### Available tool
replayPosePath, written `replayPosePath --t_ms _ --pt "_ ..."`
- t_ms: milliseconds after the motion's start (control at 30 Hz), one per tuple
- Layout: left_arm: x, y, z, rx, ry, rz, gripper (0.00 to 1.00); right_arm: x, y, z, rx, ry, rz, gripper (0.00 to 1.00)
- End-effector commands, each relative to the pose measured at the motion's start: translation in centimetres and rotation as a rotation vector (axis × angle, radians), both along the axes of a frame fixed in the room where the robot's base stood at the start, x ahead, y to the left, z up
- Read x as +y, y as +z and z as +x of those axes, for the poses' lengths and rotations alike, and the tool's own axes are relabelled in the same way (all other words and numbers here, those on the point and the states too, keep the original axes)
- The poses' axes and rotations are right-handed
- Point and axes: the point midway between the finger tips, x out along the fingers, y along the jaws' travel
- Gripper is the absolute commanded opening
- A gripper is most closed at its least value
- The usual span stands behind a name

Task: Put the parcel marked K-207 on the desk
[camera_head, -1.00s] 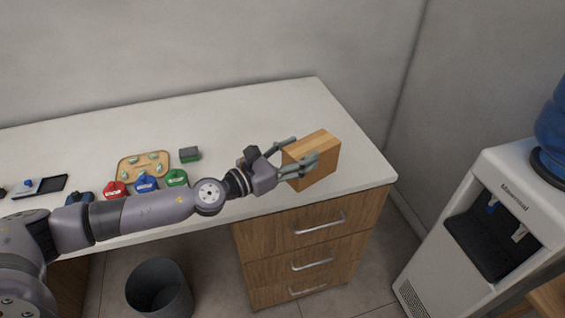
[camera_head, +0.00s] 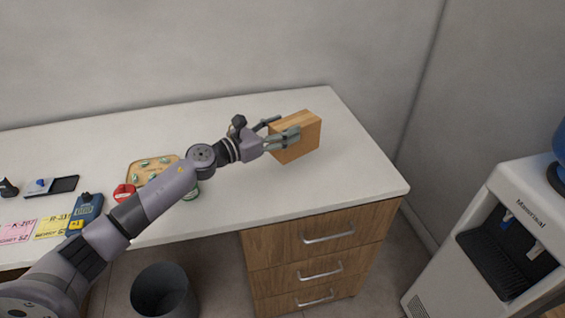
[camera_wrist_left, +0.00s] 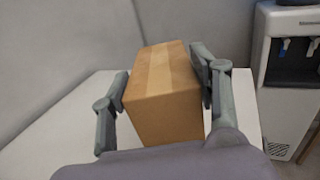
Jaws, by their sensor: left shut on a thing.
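A brown cardboard parcel (camera_head: 300,137) with a lighter tape strip is between the fingers of my left gripper (camera_head: 279,134). The left gripper is shut on it, and it also shows in the left wrist view (camera_wrist_left: 165,95) with a finger on either side. No K-207 mark can be read on its visible faces. The parcel is over the right part of the white desk (camera_head: 350,185); whether it touches the top cannot be told. A pink card (camera_head: 17,230) at the desk's left appears to read K-207. My right gripper is not in view.
A tan tray (camera_head: 137,172) with small green items, a red item (camera_head: 124,192) and a blue device (camera_head: 86,211) lie left, partly behind my arm. A black tray (camera_head: 66,185) lies farther left. A water dispenser (camera_head: 490,240) stands right. The desk's right end is clear.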

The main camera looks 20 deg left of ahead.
Motion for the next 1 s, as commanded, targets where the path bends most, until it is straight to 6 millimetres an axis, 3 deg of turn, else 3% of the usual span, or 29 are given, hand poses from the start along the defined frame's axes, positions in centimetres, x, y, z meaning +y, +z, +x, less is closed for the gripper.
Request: replayPosePath --t_ms 33,133,367,600,1000 --pt "0.0 -1.6 0.0 0.002 0.003 -0.008 0.17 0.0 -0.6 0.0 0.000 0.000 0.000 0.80" --pt "-0.1 -3.4 0.0 0.001 0.001 -0.007 0.17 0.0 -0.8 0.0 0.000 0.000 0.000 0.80" --pt "0.0 -5.3 0.0 -0.001 0.001 -0.003 0.17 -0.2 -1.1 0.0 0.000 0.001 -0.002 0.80" --pt "0.0 -8.8 0.0 -0.001 0.001 -0.004 0.17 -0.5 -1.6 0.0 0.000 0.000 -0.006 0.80" --pt "0.0 -9.4 0.0 -0.004 0.000 0.000 0.17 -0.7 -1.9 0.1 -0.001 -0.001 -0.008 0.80"
